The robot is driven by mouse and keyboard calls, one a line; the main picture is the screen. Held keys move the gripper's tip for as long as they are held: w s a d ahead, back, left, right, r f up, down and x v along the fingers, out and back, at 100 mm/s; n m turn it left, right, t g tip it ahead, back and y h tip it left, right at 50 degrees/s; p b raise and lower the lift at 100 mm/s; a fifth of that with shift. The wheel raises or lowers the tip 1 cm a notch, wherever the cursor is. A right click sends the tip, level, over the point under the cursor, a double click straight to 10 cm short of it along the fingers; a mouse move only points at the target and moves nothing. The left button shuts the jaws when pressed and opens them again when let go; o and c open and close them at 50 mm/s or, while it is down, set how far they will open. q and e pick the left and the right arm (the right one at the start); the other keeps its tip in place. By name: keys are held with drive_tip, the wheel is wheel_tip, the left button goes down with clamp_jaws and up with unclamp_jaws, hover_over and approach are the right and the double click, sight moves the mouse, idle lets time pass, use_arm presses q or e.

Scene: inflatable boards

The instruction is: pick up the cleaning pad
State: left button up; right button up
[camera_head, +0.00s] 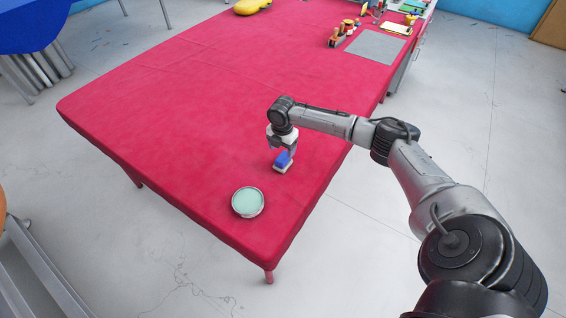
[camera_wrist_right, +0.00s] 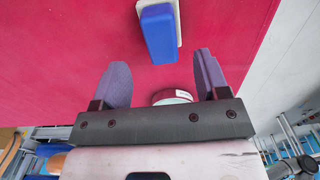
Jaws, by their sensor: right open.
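The cleaning pad (camera_head: 282,162) is a blue block on a pale base, lying on the red table near its right edge. In the right wrist view the pad (camera_wrist_right: 158,34) is at the top, just beyond the fingertips and roughly centred between them. My right gripper (camera_head: 284,149) is directly above the pad in the head view. In the right wrist view the gripper (camera_wrist_right: 160,70) is open, with its two fingers apart and nothing between them. I cannot tell whether a finger touches the pad. My left gripper is not in view.
A round tin with pale green contents (camera_head: 248,202) stands near the table's front corner, left of the pad. The red table (camera_head: 170,110) is clear across its middle. A grey mat (camera_head: 376,46), bottles and small tools lie at the far right, and a yellow object (camera_head: 252,7) at the far edge.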

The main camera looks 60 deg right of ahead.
sight(283, 157)
drive_tip(key=shift+s+f+b, duration=0.15)
drive_tip(key=shift+f+b, duration=0.3)
drive_tip(key=shift+f, duration=2.45)
drive_tip(key=shift+r, duration=0.1)
drive_tip(key=c, duration=1)
drive_tip(key=shift+r, duration=0.6)
drive_tip(key=r, duration=0.1)
drive_tip(key=r+p, duration=0.1)
drive_tip(key=r, duration=0.1)
drive_tip(key=shift+s+r, duration=0.3)
drive_tip(key=shift+s, duration=0.1)
drive_tip(key=s+a+r, duration=0.1)
drive_tip(key=s+r, duration=0.1)
drive_tip(key=s, duration=0.1)
drive_tip(key=s+a+r+p, duration=0.1)
drive_tip(key=s+r, duration=0.1)
drive_tip(key=s, duration=0.2)
drive_tip(key=s+a+r+p, duration=0.1)
drive_tip(key=s+r, duration=0.1)
drive_tip(key=s, duration=0.1)
drive_tip(key=shift+s+r, duration=0.1)
drive_tip(key=shift+s, duration=0.1)
